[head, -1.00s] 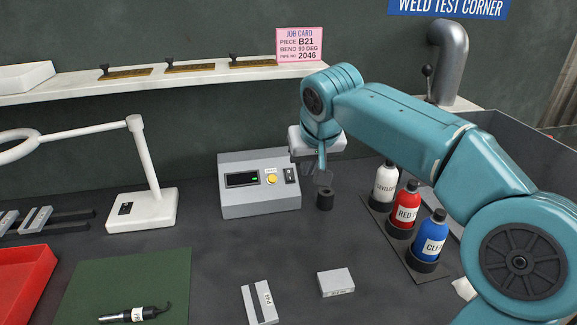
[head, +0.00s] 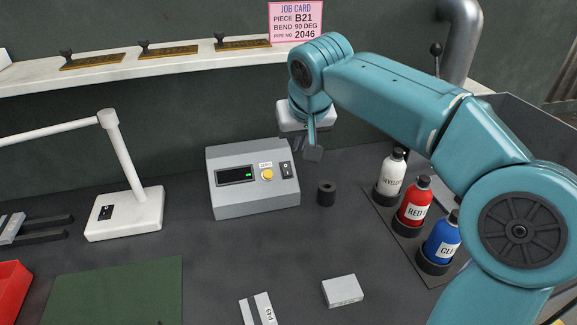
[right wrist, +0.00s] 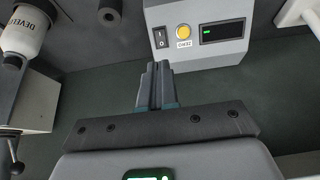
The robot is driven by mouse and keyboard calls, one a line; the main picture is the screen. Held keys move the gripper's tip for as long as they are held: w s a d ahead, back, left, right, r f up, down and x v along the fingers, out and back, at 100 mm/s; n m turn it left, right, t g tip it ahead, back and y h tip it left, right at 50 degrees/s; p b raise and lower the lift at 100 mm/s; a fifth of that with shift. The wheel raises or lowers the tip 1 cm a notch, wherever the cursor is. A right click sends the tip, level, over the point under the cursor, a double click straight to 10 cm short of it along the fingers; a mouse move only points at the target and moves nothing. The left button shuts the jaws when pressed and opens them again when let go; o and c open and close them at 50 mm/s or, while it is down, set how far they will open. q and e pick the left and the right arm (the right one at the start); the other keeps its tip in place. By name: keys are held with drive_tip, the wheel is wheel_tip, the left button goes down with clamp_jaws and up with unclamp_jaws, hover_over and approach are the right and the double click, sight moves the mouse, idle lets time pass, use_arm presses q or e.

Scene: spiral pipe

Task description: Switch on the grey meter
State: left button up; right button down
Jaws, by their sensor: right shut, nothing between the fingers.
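The grey meter (head: 252,206) stands on the bench, with a dark display (head: 235,174) showing a small green mark, a yellow button (head: 267,174) and a black rocker switch (head: 286,170). In the right wrist view the meter (right wrist: 205,55) is at the top, its switch (right wrist: 160,38) just beyond and near the fingers. I cannot tell which way the rocker is tipped. My right gripper (head: 312,153) is shut and empty, right of the switch and apart from the meter; it also shows in the wrist view (right wrist: 155,66). My left gripper is out of view.
A black ring-like cylinder (head: 326,193) stands right of the meter. Labelled bottles, white, red (head: 415,203) and blue, stand farther right. A white lamp (head: 124,212) is at left, a shelf (head: 120,68) behind.

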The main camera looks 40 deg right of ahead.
sight(288, 179)
drive_tip(key=b+x, duration=0.1)
drive_tip(key=x, duration=1.3)
drive_tip(key=shift+f+b, duration=0.25)
drive_tip(key=shift+b, duration=0.2)
drive_tip(key=f+b, duration=0.1)
drive_tip(key=b, duration=0.2)
drive_tip(key=shift+a+f+t+b, duration=0.15)
drive_tip(key=shift+f+t+b, duration=0.05)
drive_tip(key=shift+t+b, duration=0.2)
drive_tip(key=shift+s+r, duration=0.1)
drive_tip(key=shift+r, duration=0.25)
drive_tip(key=shift+r+p, duration=0.5)
drive_tip(key=shift+p, duration=0.15)
drive_tip(key=shift+r, duration=0.1)
